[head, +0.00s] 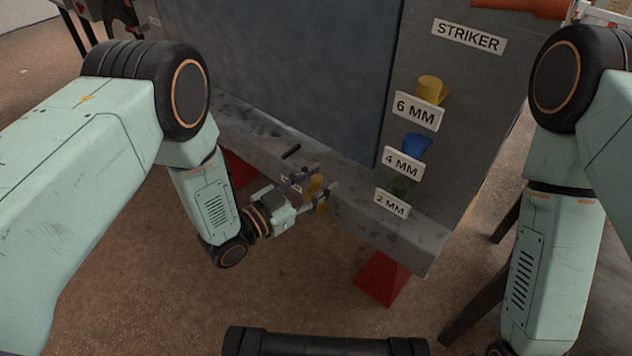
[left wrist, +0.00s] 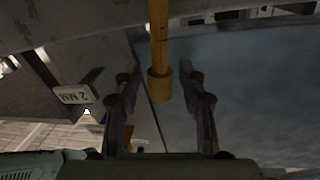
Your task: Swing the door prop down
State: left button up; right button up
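The door prop appears to be the yellow rod (left wrist: 159,45) with a thicker collar at its end, seen in the left wrist view. A small yellow part of it shows in the head view (head: 317,186) at the lower ledge of the grey frame. My left gripper (head: 322,179) is at that ledge with its fingers apart. In the left wrist view the fingers (left wrist: 161,77) stand on either side of the rod, with gaps visible on both sides. The rod's far end runs out of the wrist view. My right arm shows at the right; its gripper is out of view.
The grey frame holds a large dark blue-grey panel (head: 285,70). On its right post are labels STRIKER (head: 468,37), 6 MM (head: 415,112), 4 MM (head: 402,162) and 2 MM (head: 391,204), with coloured pieces above the lower three. A red foot (head: 382,279) supports the frame. Floor in front is clear.

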pick_arm(q)
grip_shut()
jog(key=shift+s+d, duration=0.1)
dwell(0.6)
jog(key=shift+s+d+f+m+g+y+p, duration=0.1)
jog(key=shift+s+d+f+m+y+p, duration=0.15)
jog(key=shift+s+d+f+m+p, duration=0.5)
jog(key=shift+s+d+f+m+g+y+p, duration=0.15)
jog(key=shift+s+d+f+m, duration=0.25)
jog(key=shift+d+m, duration=0.75)
jog(key=shift+s+d+f+m+g+y+p, duration=0.1)
jog(key=shift+s+d+f+m+y+p, duration=0.35)
jog(key=shift+m, duration=0.95)
jog(key=shift+s, duration=0.1)
jog(key=shift+o, duration=0.9)
grip_release()
jog(key=shift+h, duration=0.25)
